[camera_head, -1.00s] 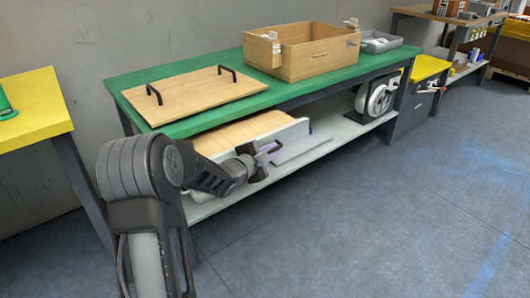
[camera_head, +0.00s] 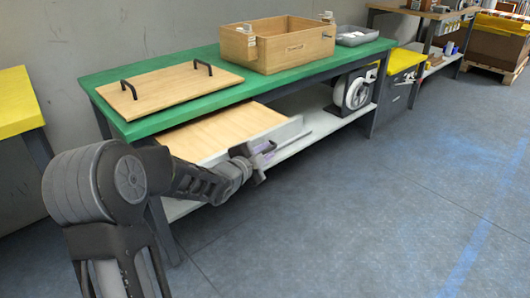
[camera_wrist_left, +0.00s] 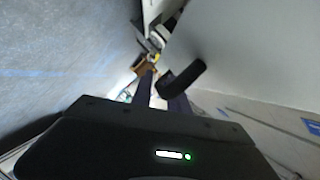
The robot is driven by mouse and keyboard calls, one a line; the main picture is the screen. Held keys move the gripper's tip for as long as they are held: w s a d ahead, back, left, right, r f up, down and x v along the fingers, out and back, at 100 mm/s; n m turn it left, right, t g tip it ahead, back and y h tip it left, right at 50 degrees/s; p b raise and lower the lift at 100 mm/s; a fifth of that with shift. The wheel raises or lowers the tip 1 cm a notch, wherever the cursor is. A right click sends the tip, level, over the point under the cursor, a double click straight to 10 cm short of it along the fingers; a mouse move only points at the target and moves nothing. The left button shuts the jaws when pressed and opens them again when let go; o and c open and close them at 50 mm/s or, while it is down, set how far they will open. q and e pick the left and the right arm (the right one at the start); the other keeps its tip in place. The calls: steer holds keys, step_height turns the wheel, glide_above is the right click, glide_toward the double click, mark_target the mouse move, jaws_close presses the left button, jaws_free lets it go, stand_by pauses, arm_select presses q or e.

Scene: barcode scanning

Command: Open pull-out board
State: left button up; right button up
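The pull-out board (camera_head: 222,128) has a light wooden top and a pale front. It sticks out from under the green workbench (camera_head: 145,128), toward me. In the left wrist view, a dark finger (camera_wrist_left: 181,79) lies close to a large pale surface (camera_wrist_left: 235,50), which seems to be the board's front. The pictures do not show clearly whether the fingers hold the board's edge or a handle. My right gripper is not in view.
On the bench are a wooden lid with two black handles (camera_head: 170,85), an open wooden box (camera_head: 285,53) and a grey tray (camera_head: 355,36). A white reel-like device (camera_head: 355,92) stands on the lower shelf. The floor in front is clear.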

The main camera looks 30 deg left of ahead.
arm_select(q)
steer(key=shift+s+r, duration=0.25)
steer(key=shift+s, duration=0.25)
steer(key=p+v, duration=0.2)
steer(key=v, duration=0.4)
steer(key=shift+s, duration=0.4)
